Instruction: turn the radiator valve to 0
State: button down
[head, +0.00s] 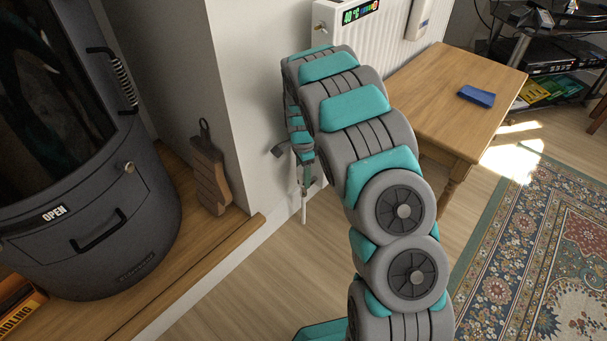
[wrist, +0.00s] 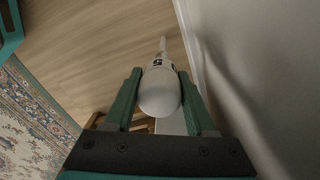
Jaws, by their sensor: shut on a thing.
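The radiator valve (wrist: 160,95) is a white rounded knob with dark markings near its far end. In the wrist view it sits between the two green fingers of my gripper (wrist: 159,78), which is shut on it. A thin white pipe runs on beyond the knob.
A wooden table (head: 440,90) with a blue item (head: 477,96) stands right of my arm. A grey stove (head: 90,200) and a wooden board (head: 209,170) are on the left ledge. A patterned rug (head: 540,250) lies at right. Bare floor shows between ledge and arm.

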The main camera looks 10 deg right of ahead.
jog(key=shift+m, duration=0.9)
jog(key=shift+c, duration=1.2)
grip_release()
jog(key=shift+r, duration=0.15)
jog(key=shift+w+r+p, duration=0.15)
jog(key=shift+r+p, duration=0.15)
jog(key=shift+r, duration=3.45)
